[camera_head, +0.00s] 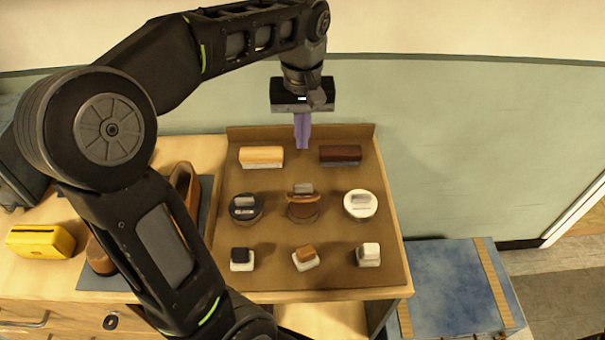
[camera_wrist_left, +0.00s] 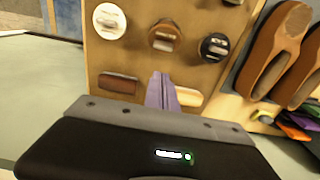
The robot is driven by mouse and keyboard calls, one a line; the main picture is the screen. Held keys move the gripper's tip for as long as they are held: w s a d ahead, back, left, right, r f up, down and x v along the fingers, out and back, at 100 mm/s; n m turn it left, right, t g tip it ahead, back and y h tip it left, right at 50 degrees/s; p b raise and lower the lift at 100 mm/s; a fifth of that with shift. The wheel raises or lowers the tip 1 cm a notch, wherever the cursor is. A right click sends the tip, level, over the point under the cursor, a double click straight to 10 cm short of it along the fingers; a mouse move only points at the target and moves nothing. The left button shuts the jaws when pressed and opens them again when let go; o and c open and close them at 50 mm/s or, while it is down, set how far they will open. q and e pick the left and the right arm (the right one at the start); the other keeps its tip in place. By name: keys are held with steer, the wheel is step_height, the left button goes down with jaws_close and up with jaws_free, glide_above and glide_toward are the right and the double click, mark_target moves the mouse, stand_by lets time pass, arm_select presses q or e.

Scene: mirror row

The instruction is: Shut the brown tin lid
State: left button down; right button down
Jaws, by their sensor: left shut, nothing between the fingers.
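The brown tin (camera_head: 303,212) stands in the middle of the tray's middle row. Its lid (camera_head: 302,197) looks raised and tilted above the base, with a grey piece on top; how far it is open is hard to tell. The brown tin also shows in the left wrist view (camera_wrist_left: 165,36). My left gripper (camera_head: 302,146) is shut and empty, its purple fingers pointing down near the tray's back edge, behind the tin and apart from it. The fingers also show in the left wrist view (camera_wrist_left: 161,88). My right gripper is not in view.
A black tin (camera_head: 245,208) and a white tin (camera_head: 361,205) flank the brown one. A light brush (camera_head: 261,156) and a dark brush (camera_head: 340,155) lie behind. Several small blocks sit in front. Brown shoes and a yellow case (camera_head: 40,241) are left. The wall is close behind.

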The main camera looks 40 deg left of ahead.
mark_target(303, 197)
arm_select(q)
steer(key=f, duration=0.2)
steer(key=s+f+p, duration=0.1)
steer(key=f, duration=0.2)
steer(key=d+f, duration=0.1)
steer(key=f, duration=0.1)
steer(key=shift+s+f, duration=0.25)
steer(key=shift+f, duration=0.15)
steer(key=shift+s+d+f, duration=0.1)
steer(key=shift+d+f, duration=0.05)
steer(key=shift+f, duration=0.15)
steer(key=shift+s+d+f+t+y+b, duration=0.35)
steer(key=shift+s+d+t+y+b, duration=0.3)
steer(key=shift+b, duration=1.7)
steer(key=t+b, duration=0.1)
steer(key=b, duration=0.2)
steer(key=s+d+f+t+y+b, duration=0.1)
steer(key=b, duration=0.2)
steer(key=t+y+b, duration=0.1)
steer(key=b, duration=0.3)
steer(key=shift+s+d+f+y, duration=0.15)
steer(key=shift+s+f+y, duration=0.15)
steer(key=shift+s, duration=0.1)
steer(key=shift+s+d+b, duration=0.2)
steer(key=shift+s+b, duration=0.05)
steer(key=shift+b, duration=0.5)
